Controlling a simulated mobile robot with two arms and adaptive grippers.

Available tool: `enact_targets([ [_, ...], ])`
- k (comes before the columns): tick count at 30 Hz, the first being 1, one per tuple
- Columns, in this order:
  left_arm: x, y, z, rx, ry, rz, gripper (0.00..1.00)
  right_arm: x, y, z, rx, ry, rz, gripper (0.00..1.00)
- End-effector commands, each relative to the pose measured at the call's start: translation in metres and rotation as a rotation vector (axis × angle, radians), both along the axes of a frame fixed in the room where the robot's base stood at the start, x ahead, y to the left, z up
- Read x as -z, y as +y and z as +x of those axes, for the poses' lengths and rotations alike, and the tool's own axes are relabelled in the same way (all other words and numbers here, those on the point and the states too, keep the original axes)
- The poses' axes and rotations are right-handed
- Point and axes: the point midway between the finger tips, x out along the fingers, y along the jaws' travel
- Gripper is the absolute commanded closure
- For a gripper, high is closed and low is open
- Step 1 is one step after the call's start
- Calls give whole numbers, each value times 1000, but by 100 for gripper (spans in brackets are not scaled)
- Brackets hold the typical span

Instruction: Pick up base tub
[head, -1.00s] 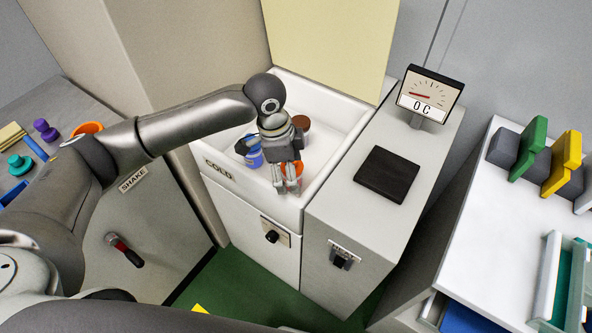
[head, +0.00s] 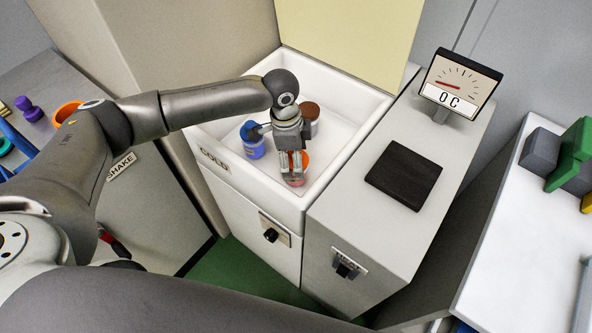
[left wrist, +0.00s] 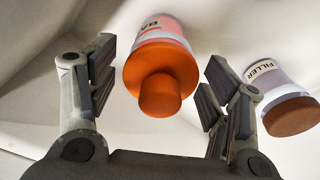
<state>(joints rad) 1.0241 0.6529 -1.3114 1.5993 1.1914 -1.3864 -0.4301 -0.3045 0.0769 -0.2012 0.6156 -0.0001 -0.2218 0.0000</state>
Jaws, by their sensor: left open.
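The base tub (left wrist: 160,65), with an orange knobbed lid and a label that partly reads "BA", shows in the left wrist view between my open fingers. It stands inside the white cold box, and in the head view the orange of the base tub (head: 304,158) shows beside my fingers, mostly hidden by them. My left gripper (head: 291,170) reaches down into the box at this tub. In the left wrist view my left gripper (left wrist: 158,72) is open, with a gap between the tub and each finger. My right gripper is not in view.
The cold box (head: 252,190) also holds a blue tub (head: 253,148) and a brown-lidded filler tub (head: 311,112), close to the gripper. The filler tub (left wrist: 278,98) is just beyond the right finger. A counter with a dark pad (head: 403,175) and dial (head: 458,88) stands at right.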

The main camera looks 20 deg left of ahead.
Motion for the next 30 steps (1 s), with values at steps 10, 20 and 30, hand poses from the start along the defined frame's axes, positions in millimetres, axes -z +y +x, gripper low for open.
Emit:
enact_targets([
  [10,35,-4,1,2,0,0,28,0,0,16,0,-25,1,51],
  [20,35,-3,1,1,0,0,48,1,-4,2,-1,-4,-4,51],
  [30,34,-3,1,1,0,-1,79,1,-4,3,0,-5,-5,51],
])
